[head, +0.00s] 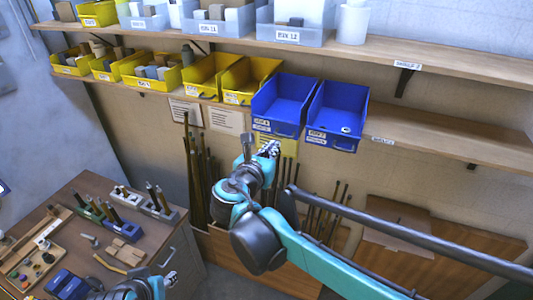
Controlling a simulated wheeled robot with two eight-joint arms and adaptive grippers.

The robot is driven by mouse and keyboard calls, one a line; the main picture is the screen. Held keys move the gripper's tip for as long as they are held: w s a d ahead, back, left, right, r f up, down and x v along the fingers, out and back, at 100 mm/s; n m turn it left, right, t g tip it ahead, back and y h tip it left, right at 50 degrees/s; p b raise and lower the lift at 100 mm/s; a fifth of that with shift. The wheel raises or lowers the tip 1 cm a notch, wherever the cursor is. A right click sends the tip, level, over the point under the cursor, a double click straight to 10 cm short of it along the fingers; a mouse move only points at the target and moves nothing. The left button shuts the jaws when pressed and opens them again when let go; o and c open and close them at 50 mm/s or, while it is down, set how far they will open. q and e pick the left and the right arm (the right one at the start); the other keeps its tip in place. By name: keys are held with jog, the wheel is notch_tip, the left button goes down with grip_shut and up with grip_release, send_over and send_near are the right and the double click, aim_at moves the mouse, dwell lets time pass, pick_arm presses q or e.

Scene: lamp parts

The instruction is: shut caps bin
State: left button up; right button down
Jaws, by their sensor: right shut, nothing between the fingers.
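Two blue open-topped bins stand at the right end of the row on the lower shelf: a left blue bin (283,108) and a right blue bin (335,115). Their small labels are too blurred for me to tell which is the caps bin. A small pale item lies in the right one. My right gripper (270,148) is shut and empty, just below the front of the left blue bin; I cannot tell if it touches. My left gripper (170,281) is low at the bottom left by the workbench, its fingers too small to read.
Yellow bins (205,77) stand left of the blue ones. An upper shelf (420,52) with grey bins overhangs behind. The lower shelf (440,140) is bare to the right. A workbench (75,215) with tools is at lower left. Upright rods (197,165) stand below the shelf.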

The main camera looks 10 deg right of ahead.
aim_at(282, 136)
jog(key=shift+p+x, duration=0.35)
jog(key=shift+x, duration=2.4)
jog(key=r+x, duration=0.1)
jog(key=x, duration=0.3)
jog(key=r+b+x, duration=0.1)
jog(key=x, duration=0.3)
jog(key=b+x, duration=0.1)
jog(key=x, duration=0.3)
jog(key=shift+w+d+r, duration=0.25)
jog(key=shift+w+d, duration=0.25)
jog(key=shift+w, duration=0.05)
jog(key=shift+s+r, duration=0.1)
jog(key=shift+r, duration=0.1)
